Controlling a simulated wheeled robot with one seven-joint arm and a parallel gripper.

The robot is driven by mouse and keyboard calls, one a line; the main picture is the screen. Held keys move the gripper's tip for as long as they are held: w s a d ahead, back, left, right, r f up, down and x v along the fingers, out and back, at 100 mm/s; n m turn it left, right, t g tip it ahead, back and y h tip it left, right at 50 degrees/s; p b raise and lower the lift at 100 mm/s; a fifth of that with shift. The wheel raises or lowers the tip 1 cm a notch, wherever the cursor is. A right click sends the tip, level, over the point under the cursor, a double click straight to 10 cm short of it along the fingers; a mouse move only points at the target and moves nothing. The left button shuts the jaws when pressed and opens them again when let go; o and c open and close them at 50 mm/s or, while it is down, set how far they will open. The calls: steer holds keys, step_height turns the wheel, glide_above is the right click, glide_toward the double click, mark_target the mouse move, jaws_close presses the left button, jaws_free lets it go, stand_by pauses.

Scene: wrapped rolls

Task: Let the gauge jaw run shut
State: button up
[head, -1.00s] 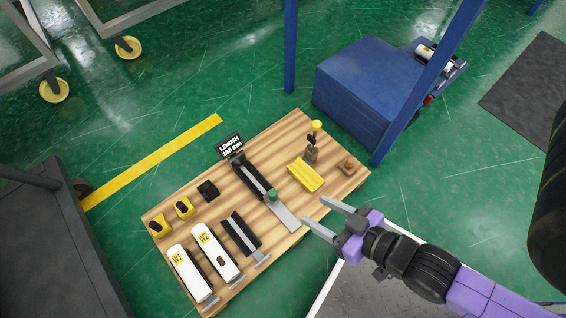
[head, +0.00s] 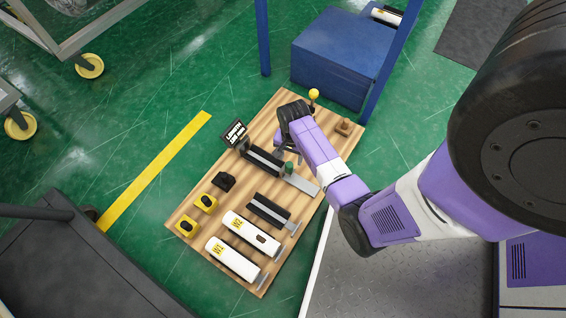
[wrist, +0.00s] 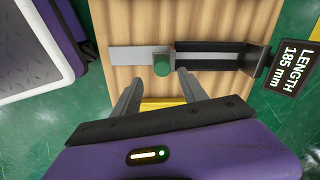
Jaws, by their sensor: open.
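The length gauge (head: 264,158) lies on the wooden board, with a black channel (wrist: 212,55) and a bare silver rail (wrist: 132,55). Its sliding jaw with a green knob (wrist: 162,66) stands at the channel's end by the rail, apart from the fixed end stop (wrist: 258,58). The channel looks empty. A sign (wrist: 291,66) beside the stop reads LENGTH 185 mm. My gripper (wrist: 160,80) is open and empty above the board, its fingertips just short of the green knob, one to each side in the wrist view. In the head view my wrist hides part of the gripper.
A yellow piece (wrist: 160,103) lies below my fingers.

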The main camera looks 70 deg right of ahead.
mark_target(290, 164)
steer(key=shift+w, duration=0.15)
steer(key=shift+f, duration=0.3)
step_height(290, 164, down, 7)
steer(key=b, duration=0.4)
steer(key=shift+w+d, duration=0.1)
jaws_close()
stand_by(1.0)
